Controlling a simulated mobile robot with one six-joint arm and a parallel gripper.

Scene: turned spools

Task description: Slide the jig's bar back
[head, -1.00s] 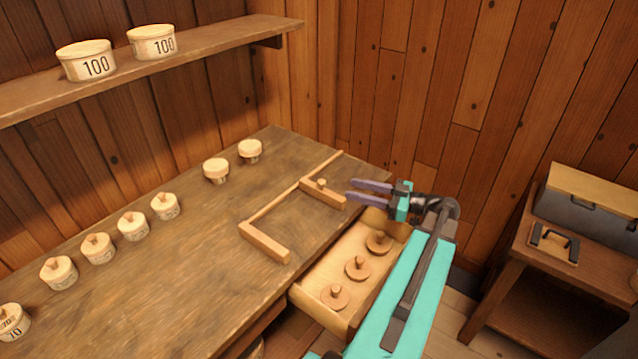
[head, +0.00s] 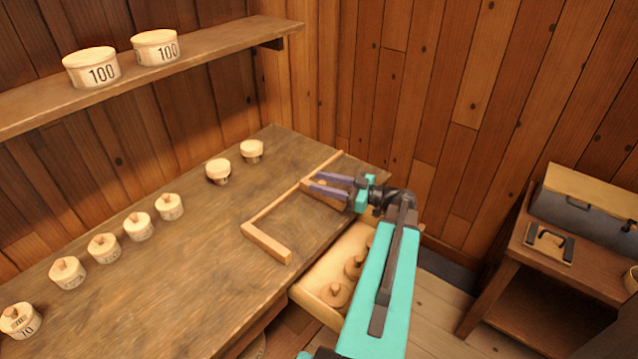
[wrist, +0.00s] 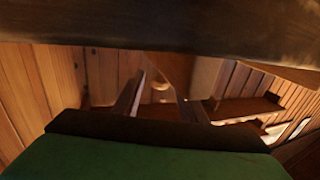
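The jig (head: 270,215) is a pale wooden frame lying on the bench, with a long rail and a fixed arm at its near end. Its bar (head: 324,201) crosses from the rail farther along and is mostly covered by my gripper. My gripper (head: 313,182) is over the bar, its two purple fingers apart and pointing left. The bar's small peg is hidden in the head view. In the wrist view a small pale round thing (wrist: 160,86) shows between the two fingers; I cannot tell whether it is the peg or whether they touch it.
Several lidded spools stand along the bench (head: 190,270), left of the jig. An open drawer (head: 318,310) with knobbed wooden discs is below my arm. A shelf (head: 210,52) holds two tubs marked 100. A side table (head: 520,255) stands at the right.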

